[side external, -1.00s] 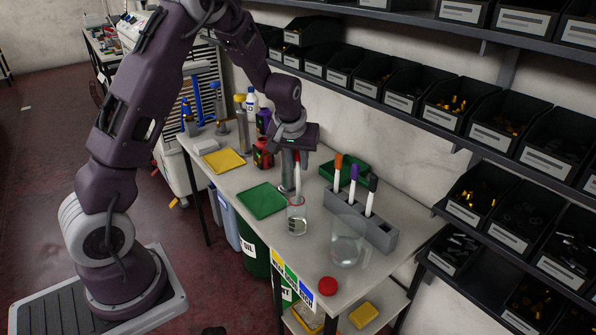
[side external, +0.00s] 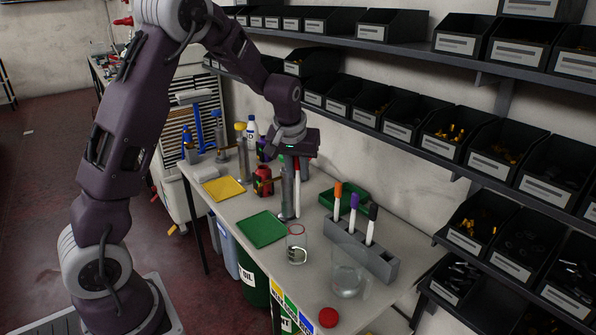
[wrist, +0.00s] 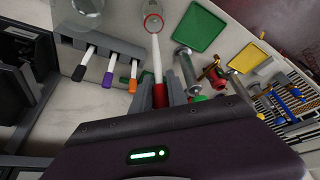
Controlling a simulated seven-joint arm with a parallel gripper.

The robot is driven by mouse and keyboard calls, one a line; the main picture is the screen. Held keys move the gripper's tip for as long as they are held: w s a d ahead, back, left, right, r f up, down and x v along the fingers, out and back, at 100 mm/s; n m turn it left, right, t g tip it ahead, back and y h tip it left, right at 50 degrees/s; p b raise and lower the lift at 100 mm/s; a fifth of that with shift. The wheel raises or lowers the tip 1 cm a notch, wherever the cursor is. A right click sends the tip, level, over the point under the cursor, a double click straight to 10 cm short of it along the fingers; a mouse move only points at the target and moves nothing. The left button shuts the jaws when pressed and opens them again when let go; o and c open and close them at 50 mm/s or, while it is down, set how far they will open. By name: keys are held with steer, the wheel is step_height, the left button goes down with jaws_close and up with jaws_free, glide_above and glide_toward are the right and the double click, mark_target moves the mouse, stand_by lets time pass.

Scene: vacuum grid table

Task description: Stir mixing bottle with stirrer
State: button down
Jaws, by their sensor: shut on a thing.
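The stirrer is a white rod (side external: 297,202) with a red top, which shows in the wrist view as a red handle (wrist: 159,95). My gripper (side external: 291,180) is shut on the red handle. The rod hangs roughly upright, and its lower end appears just above the bottle's rim. The mixing bottle (side external: 297,243) is a clear glass vessel with a red rim, upright on the table in front of the grey rack. Something silvery shows near its bottom. In the wrist view its red rim (wrist: 153,19) lies beyond the rod's tip; I cannot tell the exact gap.
A grey rack (side external: 362,248) holds stirrers with orange, purple and black tops. A clear round flask (side external: 347,281) and a red cap (side external: 328,317) stand in front. A green mat (side external: 262,229) lies left of the bottle. Shelves of black bins (side external: 446,127) line the wall behind.

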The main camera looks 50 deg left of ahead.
stand_by(0.4)
steer(key=shift+r, duration=2.1)
